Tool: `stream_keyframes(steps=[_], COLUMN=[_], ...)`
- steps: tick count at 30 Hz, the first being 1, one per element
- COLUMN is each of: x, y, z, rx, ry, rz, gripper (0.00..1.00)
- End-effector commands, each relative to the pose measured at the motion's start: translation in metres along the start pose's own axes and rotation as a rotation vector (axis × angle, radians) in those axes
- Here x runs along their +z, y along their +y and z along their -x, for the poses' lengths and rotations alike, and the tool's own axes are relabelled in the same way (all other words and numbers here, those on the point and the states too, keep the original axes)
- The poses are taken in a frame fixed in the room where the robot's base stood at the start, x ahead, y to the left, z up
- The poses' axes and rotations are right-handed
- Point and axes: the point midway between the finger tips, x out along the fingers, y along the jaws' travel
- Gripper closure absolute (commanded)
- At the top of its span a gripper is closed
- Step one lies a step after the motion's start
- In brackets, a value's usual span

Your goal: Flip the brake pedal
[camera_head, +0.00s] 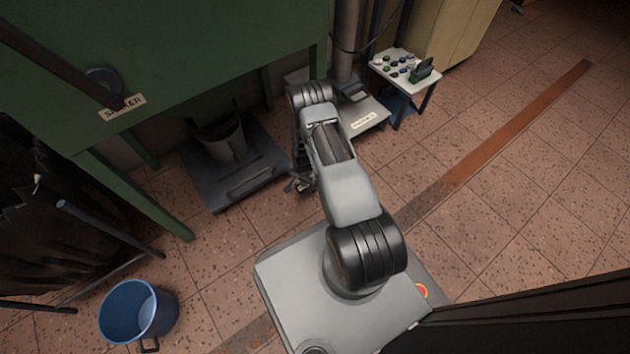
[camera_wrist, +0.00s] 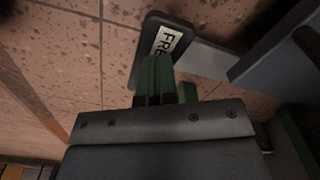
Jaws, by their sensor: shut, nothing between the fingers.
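In the head view my gripper (camera_head: 300,185) hangs low near the floor, partly hidden by my arm. The pedal is not clearly made out there.
A grey base (camera_head: 372,115) with a white label lies right of my arm, near a small stand with a button panel (camera_head: 403,68). A dark platform (camera_head: 240,180) lies left, under the green machine (camera_head: 200,60). A blue bucket (camera_head: 138,310) stands front left. Tiled floor is free at right.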

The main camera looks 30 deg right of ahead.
Motion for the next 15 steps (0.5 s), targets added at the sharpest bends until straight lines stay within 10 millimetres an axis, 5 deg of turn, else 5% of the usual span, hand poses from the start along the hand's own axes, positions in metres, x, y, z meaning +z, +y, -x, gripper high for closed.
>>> stream_keyframes(steps=[15], x=[0.0000], y=[0.0000], z=[-0.0086], rx=[0.000], ry=[0.000], rz=[0.000], gripper=[1.00])
